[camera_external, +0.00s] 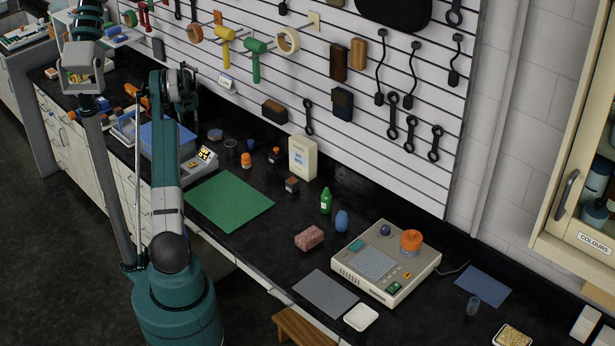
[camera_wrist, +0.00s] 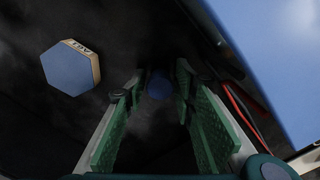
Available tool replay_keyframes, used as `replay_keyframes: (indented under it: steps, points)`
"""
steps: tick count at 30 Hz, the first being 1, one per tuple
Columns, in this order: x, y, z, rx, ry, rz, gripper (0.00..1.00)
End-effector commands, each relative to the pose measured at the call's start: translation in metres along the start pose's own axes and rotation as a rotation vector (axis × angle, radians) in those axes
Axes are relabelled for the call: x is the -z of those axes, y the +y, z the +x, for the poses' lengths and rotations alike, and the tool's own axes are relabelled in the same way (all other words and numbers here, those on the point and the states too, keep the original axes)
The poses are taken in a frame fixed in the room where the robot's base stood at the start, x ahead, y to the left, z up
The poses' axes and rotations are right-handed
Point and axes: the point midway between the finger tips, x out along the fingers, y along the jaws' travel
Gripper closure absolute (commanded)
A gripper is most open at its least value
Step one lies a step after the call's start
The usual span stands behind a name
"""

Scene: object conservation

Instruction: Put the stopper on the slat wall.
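The slat wall (camera_external: 350,105) is white with dark grooves and rises behind the black worktop. My gripper (camera_external: 183,90) is at the left, above the blue-topped box (camera_external: 172,140), and is partly hidden by my arm. In the wrist view my gripper (camera_wrist: 160,84) is open, with a green pad on each side. A small round blue thing (camera_wrist: 159,87) shows in shadow between the fingertips, with gaps beside it. It may be the stopper, but I cannot be sure. Its contact with the worktop is unclear.
A blue hexagonal block (camera_wrist: 70,68) lies left of my fingers in the wrist view. The box's blue top (camera_wrist: 270,55) is close on the right. Tools hang on the wall, including a green mallet (camera_external: 256,60). A green mat (camera_external: 228,202) is bare.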

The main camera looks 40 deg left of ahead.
Motion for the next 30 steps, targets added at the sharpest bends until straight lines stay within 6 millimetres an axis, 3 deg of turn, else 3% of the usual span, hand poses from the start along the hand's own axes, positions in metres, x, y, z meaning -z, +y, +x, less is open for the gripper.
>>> replay_keyframes:
  steps: [17, 23, 30]
  points:
    - [0.000, 0.000, -0.006, 0.000, 0.000, 0.000, 0.66]
    - [0.000, 0.000, -0.026, 0.000, 0.000, 0.000, 0.66]
    - [0.000, 0.000, -0.065, 0.000, 0.000, 0.000, 0.66]
